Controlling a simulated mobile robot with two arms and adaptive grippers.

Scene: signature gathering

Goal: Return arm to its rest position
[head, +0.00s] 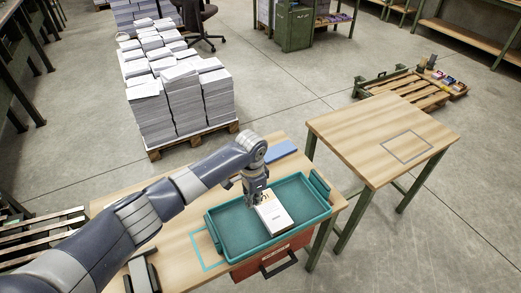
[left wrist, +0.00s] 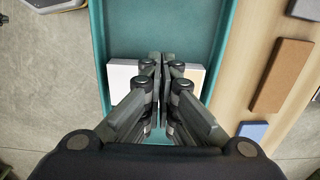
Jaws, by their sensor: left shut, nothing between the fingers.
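My left arm reaches in from the left in the head view. Its gripper (head: 256,197) is over the teal tray (head: 228,240), right at the white stack of paper or booklet (head: 273,216) lying in it. In the left wrist view my left gripper (left wrist: 160,62) has its fingers together with nothing between them. The white item (left wrist: 122,78) shows on both sides of the fingers, inside the tray (left wrist: 155,20). Whether the fingertips touch it is hard to tell. My right gripper is not in view.
The tray stands on a wooden table (head: 165,225), with a blue item (head: 280,150) behind it. A brown block (left wrist: 281,75) lies beside the tray. A second, bare table (head: 360,140) with a grey outline stands right. Stacks of paper (head: 175,105) sit on a pallet behind.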

